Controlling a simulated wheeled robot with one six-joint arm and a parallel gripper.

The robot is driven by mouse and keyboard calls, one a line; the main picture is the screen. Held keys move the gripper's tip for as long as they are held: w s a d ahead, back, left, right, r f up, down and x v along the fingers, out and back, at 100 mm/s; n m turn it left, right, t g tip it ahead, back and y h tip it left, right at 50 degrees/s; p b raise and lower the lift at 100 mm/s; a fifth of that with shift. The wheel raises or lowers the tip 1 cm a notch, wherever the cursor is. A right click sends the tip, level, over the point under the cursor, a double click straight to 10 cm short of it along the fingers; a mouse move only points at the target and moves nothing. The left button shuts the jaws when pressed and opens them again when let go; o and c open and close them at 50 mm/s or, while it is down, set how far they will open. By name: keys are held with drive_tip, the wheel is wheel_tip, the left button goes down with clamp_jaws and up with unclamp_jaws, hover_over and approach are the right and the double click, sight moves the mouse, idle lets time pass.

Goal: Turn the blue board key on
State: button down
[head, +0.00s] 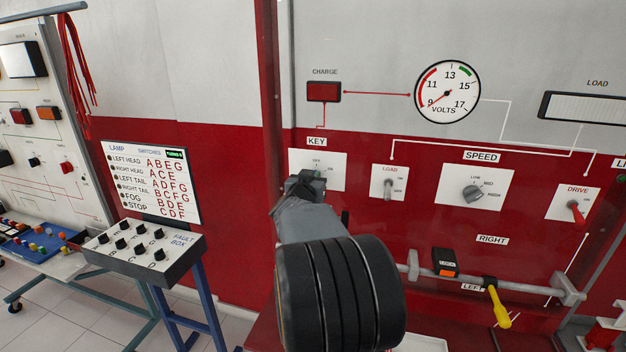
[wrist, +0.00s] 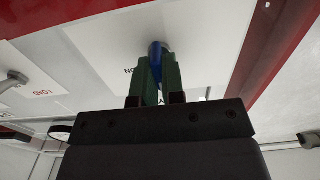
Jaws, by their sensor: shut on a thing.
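The blue board key (wrist: 156,52) stands out from its white plate in the wrist view. My gripper's green fingers (wrist: 155,72) are on either side of it and shut on it. The word ON shows on the plate just left of the fingers. In the head view my gripper (head: 312,178) is at the white key plate (head: 337,165) under the KEY label. There the key is hidden behind my gripper and wrist, and OFF shows above it. I cannot tell which mark the key points to.
The load switch (head: 388,184) is right of the key plate, then the speed knob (head: 473,192) and red drive switch (head: 575,210). A voltmeter (head: 447,92) is above, its needle near 9. A fault box (head: 146,251) stands at the left.

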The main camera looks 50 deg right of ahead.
idle(0.4)
drive_tip(key=shift+f+m+b, duration=0.2)
drive_tip(key=shift+m+b, duration=0.7)
drive_tip(key=shift+m, duration=0.2)
drive_tip(key=m+b, duration=0.2)
drive_tip(key=m, duration=0.1)
drive_tip(key=shift+s+m, duration=0.1)
drive_tip(key=shift+m, duration=0.3)
drive_tip(key=m+b, duration=0.3)
drive_tip(key=m, duration=0.2)
drive_tip(key=shift+m, duration=0.6)
drive_tip(key=c, duration=1.2)
unclamp_jaws()
drive_tip(key=shift+r, duration=0.1)
drive_tip(key=shift+s, duration=0.1)
